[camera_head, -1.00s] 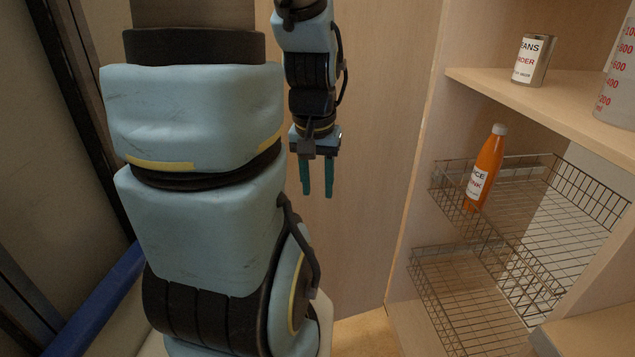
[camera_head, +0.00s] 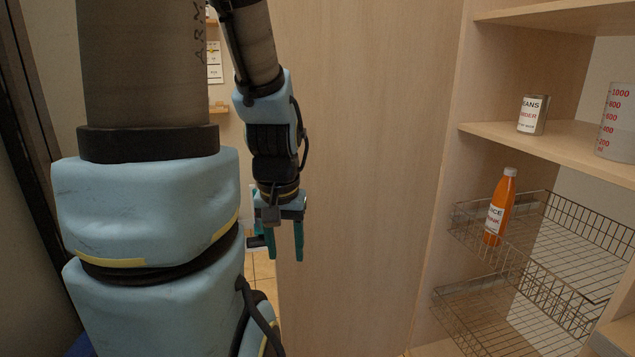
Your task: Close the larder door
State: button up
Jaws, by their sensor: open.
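The larder door (camera_head: 365,150) is a tall light-wood panel in the middle of the view. It stands open, with its right side against the larder's side wall and its free edge at left, behind my gripper. My gripper (camera_head: 284,248) points down with its two teal fingers apart and nothing between them. It overlaps the door's free edge in the picture; whether it touches the door I cannot tell. A small dark piece shows just left of the fingers, partly hidden. The larder (camera_head: 545,143) is open at right.
On the larder shelf stand a can (camera_head: 532,115) and a measuring jug (camera_head: 617,122). An orange juice bottle (camera_head: 499,207) stands in the upper wire basket (camera_head: 570,246); another basket (camera_head: 470,310) is below. Tiled floor shows past the door's free edge.

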aim_at(372, 81)
jog(key=i+j, duration=0.1)
jog(key=j, duration=0.4)
jog(key=i+j, duration=0.1)
jog(key=j, duration=0.85)
jog(key=i+j, duration=0.15)
jog(key=j, duration=0.3)
jog(key=i+j, duration=0.2)
jog(key=i, duration=0.2)
jog(key=i+j, duration=0.2)
jog(key=i, duration=0.2)
jog(key=i+j+z, duration=0.1)
jog(key=i, duration=0.25)
jog(key=i+l, duration=0.15)
jog(key=i, duration=0.35)
jog(key=i+l, duration=0.15)
jog(key=i, duration=0.3)
